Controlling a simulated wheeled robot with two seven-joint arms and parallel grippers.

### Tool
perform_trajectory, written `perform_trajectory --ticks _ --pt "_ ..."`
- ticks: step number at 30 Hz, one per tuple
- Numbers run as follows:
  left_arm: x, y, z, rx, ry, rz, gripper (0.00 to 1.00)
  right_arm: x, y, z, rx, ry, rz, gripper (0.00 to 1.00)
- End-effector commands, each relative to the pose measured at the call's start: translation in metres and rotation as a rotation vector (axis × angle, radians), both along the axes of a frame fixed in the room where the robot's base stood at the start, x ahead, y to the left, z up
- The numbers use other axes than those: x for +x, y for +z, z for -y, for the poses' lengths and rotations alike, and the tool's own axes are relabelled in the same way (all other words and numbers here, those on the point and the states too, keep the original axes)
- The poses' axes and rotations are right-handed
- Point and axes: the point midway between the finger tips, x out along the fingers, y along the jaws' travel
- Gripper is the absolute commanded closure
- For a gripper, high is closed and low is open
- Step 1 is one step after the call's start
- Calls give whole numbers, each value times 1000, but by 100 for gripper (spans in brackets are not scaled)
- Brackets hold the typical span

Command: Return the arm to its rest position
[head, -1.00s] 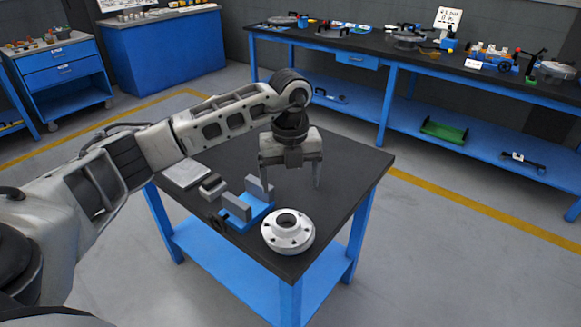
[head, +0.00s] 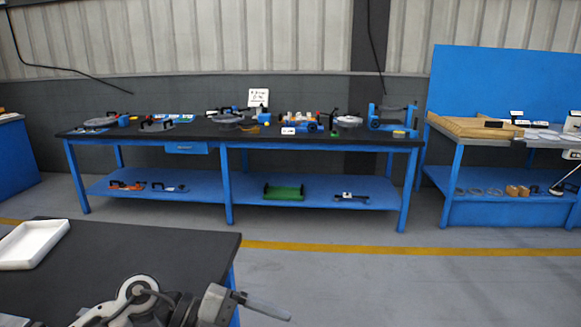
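One of my arms shows at the bottom of the head view, coming in from the lower left, so I take it as my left arm. Its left gripper (head: 262,306) points to the right, low beside the corner of a dark-topped table (head: 150,250). One light grey finger shows clearly; the other finger is not clearly seen, so its opening cannot be told. Nothing is seen held at the visible finger. My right gripper is not in view. The silver flanged part and the blue fixture are not in view.
A white tray (head: 18,262) lies on the near table's left side. A long blue bench (head: 225,190) with tools stands against the back wall. A second blue workstation (head: 500,210) stands at the right. Grey floor (head: 420,290) is clear at the lower right.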

Motion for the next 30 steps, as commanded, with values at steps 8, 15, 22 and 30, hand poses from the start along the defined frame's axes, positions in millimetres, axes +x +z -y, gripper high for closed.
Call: perform_trajectory --ticks 8,15,22,30 --pt "10 9 2 -768 733 -266 15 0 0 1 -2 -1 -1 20" --pt "-33 -126 -79 -683 1500 -710 15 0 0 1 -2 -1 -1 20" --pt "-106 -199 -101 -460 1760 -997 15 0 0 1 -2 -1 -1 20" --pt "-124 -212 -102 -405 1796 -1058 15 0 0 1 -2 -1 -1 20"
